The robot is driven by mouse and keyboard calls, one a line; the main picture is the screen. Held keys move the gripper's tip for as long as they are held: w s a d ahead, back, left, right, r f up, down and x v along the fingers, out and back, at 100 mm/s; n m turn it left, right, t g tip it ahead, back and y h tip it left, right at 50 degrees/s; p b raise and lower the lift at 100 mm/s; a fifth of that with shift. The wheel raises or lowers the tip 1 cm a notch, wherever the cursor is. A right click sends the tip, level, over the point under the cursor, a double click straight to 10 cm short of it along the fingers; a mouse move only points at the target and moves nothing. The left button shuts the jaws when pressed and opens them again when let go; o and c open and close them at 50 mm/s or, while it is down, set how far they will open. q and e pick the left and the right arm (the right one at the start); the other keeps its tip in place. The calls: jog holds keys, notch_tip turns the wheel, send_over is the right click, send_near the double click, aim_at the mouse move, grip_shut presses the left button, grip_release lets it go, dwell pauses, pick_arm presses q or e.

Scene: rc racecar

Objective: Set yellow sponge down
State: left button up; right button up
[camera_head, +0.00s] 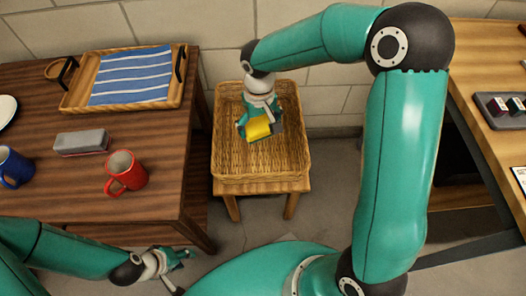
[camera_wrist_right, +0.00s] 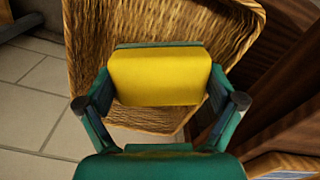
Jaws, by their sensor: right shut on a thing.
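The yellow sponge (camera_head: 258,128) is held in my right gripper (camera_head: 258,122), inside or just above the wicker basket (camera_head: 230,158). In the right wrist view the sponge (camera_wrist_right: 160,76) sits between the two fingers of my right gripper (camera_wrist_right: 160,85), which is shut on it. The basket's woven wall (camera_wrist_right: 230,25) shows behind and around it. I cannot tell whether the sponge touches the basket floor. My left gripper (camera_head: 180,258) is at the lower left, in front of the brown table and away from the basket; its fingers are too small to read.
The basket stands on a small wooden stool (camera_head: 232,205). On the left table are a red mug (camera_head: 124,175), a blue mug (camera_head: 14,168), a grey block (camera_head: 82,140) and a wooden tray (camera_head: 75,98) with a striped blue cloth (camera_head: 132,75). Another table (camera_head: 490,60) is at right.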

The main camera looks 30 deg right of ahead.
aim_at(261, 161)
notch_tip(261, 161, down, 16)
jog(key=b, duration=0.4)
jog(key=shift+f, duration=0.1)
jog(key=o, duration=0.5)
jog(key=shift+o, duration=0.5)
